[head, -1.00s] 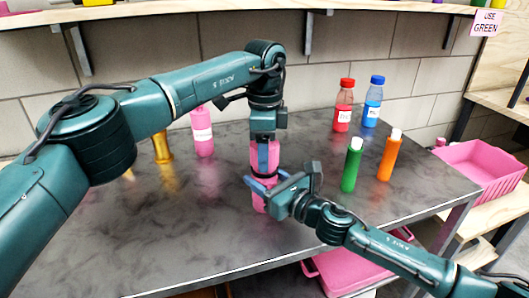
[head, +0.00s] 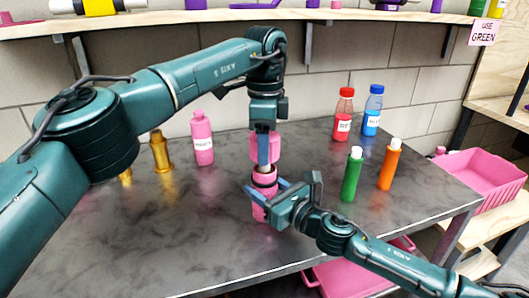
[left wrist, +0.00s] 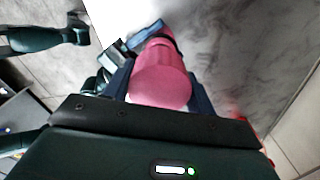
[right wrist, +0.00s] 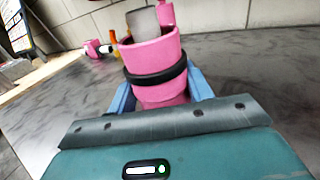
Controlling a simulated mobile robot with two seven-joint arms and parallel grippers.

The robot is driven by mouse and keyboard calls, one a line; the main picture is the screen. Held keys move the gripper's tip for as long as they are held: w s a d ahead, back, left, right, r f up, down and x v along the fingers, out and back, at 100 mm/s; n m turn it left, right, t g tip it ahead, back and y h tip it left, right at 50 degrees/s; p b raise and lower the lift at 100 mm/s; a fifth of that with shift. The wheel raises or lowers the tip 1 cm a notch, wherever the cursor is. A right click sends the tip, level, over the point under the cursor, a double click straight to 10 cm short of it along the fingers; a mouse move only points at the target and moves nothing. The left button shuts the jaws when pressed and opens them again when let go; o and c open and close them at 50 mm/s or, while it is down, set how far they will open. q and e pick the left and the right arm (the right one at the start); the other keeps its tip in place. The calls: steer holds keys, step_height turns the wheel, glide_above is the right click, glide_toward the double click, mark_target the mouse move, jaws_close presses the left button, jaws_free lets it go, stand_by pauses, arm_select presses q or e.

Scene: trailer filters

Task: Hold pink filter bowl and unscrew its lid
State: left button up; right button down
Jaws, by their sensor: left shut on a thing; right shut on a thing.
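The pink filter bowl (head: 262,197) stands upright near the table's front edge, with a black ring around it. My right gripper (head: 266,189) is shut around the bowl; its blue fingers flank the bowl (right wrist: 158,60) in the right wrist view. My left gripper (head: 264,152) points down from above and is shut on the pink lid (head: 256,146). The lid looks raised a little above the bowl's rim and in line with it. The lid (left wrist: 160,85) fills the middle of the left wrist view. A grey piece shows above the bowl's rim in the right wrist view; I cannot tell what it is.
A pink bottle (head: 202,140) and gold pieces (head: 160,152) stand behind, to the left. Green (head: 352,175) and orange (head: 389,166) tubes, with red (head: 343,115) and blue (head: 372,112) bottles, stand to the right. A pink crate (head: 482,172) is beyond the table's right edge.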

steer(key=c, duration=0.5)
jaws_free()
